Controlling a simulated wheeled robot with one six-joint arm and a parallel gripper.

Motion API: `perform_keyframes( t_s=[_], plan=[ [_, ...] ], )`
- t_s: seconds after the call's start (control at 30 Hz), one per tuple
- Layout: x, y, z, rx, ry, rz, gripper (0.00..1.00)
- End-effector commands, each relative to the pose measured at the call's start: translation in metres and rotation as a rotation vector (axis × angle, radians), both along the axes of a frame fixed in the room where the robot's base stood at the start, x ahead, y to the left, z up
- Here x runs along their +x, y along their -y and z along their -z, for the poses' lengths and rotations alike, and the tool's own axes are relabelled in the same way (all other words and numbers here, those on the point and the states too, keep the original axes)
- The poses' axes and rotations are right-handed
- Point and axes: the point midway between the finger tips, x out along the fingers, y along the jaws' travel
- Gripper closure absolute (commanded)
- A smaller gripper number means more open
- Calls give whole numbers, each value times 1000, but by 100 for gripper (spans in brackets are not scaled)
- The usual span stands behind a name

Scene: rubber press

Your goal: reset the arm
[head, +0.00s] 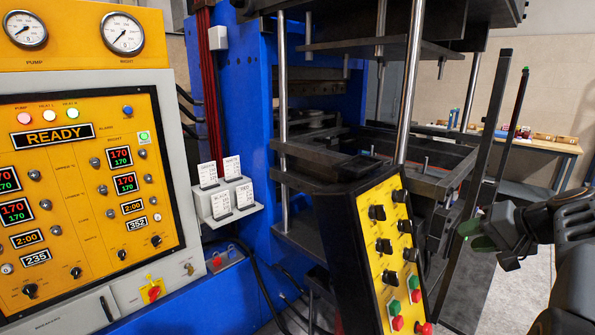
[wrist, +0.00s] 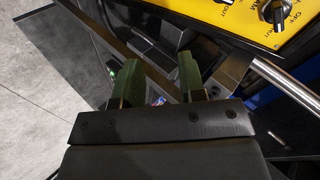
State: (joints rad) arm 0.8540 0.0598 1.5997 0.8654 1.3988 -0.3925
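My gripper (head: 477,236) is at the right of the head view, in front of the press's dark metal frame and right of the yellow button panel (head: 388,255). Its green fingertips point left. In the wrist view my gripper (wrist: 158,78) shows two green fingers set apart with a gap between them. I see nothing held in the gap. The yellow panel with black knobs also shows at the top right of the wrist view (wrist: 236,18). My arm runs out of the head view at the lower right.
The press (head: 325,150), with steel columns and a blue frame, fills the middle. A yellow control cabinet (head: 85,190) reading READY stands at the left. A white card holder (head: 228,203) hangs between them. A table (head: 560,147) with small items is behind right. Grey floor (wrist: 40,90) is clear at left.

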Motion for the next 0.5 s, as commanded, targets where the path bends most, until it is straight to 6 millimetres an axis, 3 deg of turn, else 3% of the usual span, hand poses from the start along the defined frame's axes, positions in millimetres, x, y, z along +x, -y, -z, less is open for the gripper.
perform_keyframes(
  t_s=[0.03,0.1,0.2,0.33,0.5],
  plan=[
    [-8,-21,28,-38,-109,31,63],
    [-24,-50,65,-129,-243,57,63],
    [-52,-92,107,-297,-358,32,63],
    [-89,-143,146,-525,-390,-90,63],
    [-122,-189,167,-703,-331,-291,63]
  ],
)
